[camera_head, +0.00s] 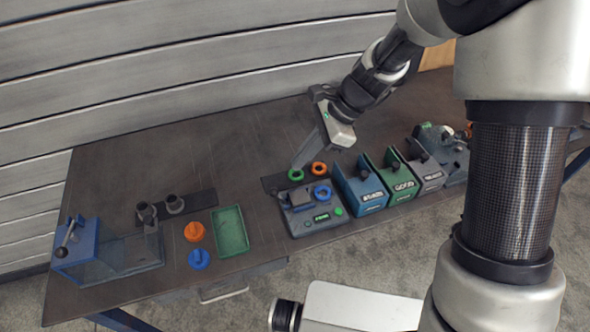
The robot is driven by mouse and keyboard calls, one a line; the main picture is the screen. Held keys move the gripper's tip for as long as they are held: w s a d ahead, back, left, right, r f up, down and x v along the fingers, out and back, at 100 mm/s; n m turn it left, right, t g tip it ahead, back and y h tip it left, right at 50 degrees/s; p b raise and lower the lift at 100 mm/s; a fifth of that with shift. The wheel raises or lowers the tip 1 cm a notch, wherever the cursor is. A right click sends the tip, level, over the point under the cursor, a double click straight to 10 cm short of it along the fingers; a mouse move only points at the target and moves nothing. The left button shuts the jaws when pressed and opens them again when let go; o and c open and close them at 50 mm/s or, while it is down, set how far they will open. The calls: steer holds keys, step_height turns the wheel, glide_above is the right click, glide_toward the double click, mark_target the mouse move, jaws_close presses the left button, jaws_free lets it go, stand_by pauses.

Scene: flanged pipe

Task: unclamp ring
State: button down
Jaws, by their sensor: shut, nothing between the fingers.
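My gripper (299,166) points down at the back of the table, its fingers together and empty. Its tips are right by the green ring (296,175); I cannot tell whether they touch it. An orange ring (319,169) lies just right of the green one, both on a dark strip. A blue ring (322,194) is on the grey device (303,226) in front, which has a dark block (300,198) and a lit green display (321,217). Which ring is clamped, and by what, is too small to tell.
Blue (361,190), green (396,182) and grey (427,171) bins stand right of the device. To the left are a green tray (231,231), orange (194,232) and blue (199,260) parts, dark cylinders (175,204) and a blue fixture (77,252) with a lever. The back left table is clear.

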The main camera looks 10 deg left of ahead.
steer(key=shift+d+r, duration=0.25)
steer(key=shift+r, duration=1)
steer(key=s+d+r+n+t+h, duration=0.3)
steer(key=s+d+r+n, duration=0.3)
steer(key=d, duration=0.5)
steer(key=s+d+r+n+t+h, duration=0.2)
steer(key=s+d+r+n+t, duration=0.2)
steer(key=s+d+r+n, duration=0.3)
steer(key=s+d+r, duration=0.2)
steer(key=d+r, duration=0.2)
steer(key=d, duration=0.1)
steer(key=shift+d+r+t+h, duration=0.15)
steer(key=shift+t+h, duration=0.15)
steer(key=shift+h, duration=0.1)
